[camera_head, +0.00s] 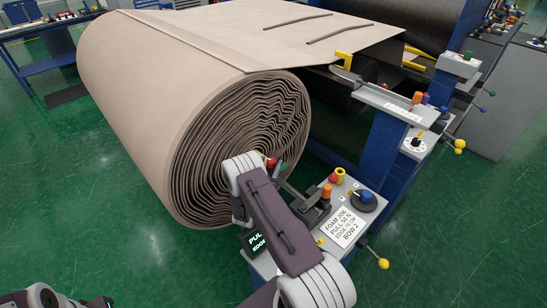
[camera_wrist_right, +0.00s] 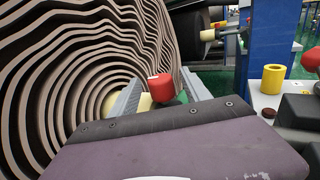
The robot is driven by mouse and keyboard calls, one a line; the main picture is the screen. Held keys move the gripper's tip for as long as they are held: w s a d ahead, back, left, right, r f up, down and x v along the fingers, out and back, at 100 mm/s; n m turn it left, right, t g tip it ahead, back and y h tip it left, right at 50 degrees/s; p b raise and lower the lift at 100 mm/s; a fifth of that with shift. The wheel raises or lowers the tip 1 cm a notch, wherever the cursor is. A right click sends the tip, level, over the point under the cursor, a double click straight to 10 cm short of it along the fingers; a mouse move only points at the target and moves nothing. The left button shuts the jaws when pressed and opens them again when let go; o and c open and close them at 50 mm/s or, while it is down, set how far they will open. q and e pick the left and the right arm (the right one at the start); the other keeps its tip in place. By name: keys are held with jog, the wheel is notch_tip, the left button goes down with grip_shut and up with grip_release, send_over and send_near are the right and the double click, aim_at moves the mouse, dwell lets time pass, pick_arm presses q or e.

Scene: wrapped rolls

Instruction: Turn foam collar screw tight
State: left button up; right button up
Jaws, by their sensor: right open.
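The foam roll (camera_head: 240,140) is a large beige roll with its wound end facing right; its layers fill the left of the right wrist view (camera_wrist_right: 60,70). A red knob (camera_wrist_right: 160,88), which looks like the collar screw, stands at the roll's core beside a pale yellow part (camera_wrist_right: 112,103). The knob also shows small in the head view (camera_head: 271,162). My right gripper (camera_wrist_right: 160,92) is open, with its grey fingers on either side of the red knob. I cannot tell whether they touch it. Part of my left arm shows at the bottom left; its jaws are not clear.
A control box (camera_head: 345,215) with a printed label, a blue knob (camera_head: 367,196) and a yellow-tipped lever (camera_head: 383,263) stands right of my right arm. In the wrist view a yellow ring (camera_wrist_right: 273,79) stands on it. Blue posts rise behind. Green floor is free at lower left.

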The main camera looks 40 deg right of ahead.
aim_at(275, 160)
jog(key=x, duration=0.4)
jog(key=shift+w+d, duration=0.1)
jog(key=shift+d, duration=0.1)
grip_shut()
jog(key=shift+f+m+g+h+b, duration=0.15)
jog(key=shift+m+g+h+b, duration=0.15)
jog(key=shift+g+b, duration=0.15)
jog(key=m+g+b, duration=0.2)
jog(key=g+b, duration=0.1)
jog(key=b, duration=0.1)
jog(key=s+m+g+h+b, duration=0.1)
jog(key=m+g+b, duration=0.1)
jog(key=g+b, duration=0.1)
jog(key=m+g+h+b, duration=0.1)
jog(key=m+g+b, duration=0.1)
jog(key=b, duration=0.3)
jog(key=shift+s+d+f+g+b, duration=0.1)
jog(key=shift+g+b, duration=0.1)
jog(key=shift+g, duration=0.2)
jog(key=shift+s+d+f+g+b, duration=0.1)
jog(key=shift+s+g+b, duration=0.1)
jog(key=shift+g, duration=0.15)
jog(key=shift+s+r+m+g+b, duration=0.1)
jog(key=shift+r+m+g+b, duration=0.2)
jog(key=shift+m+g+b, duration=0.35)
jog(key=shift+r, duration=0.1)
grip_release()
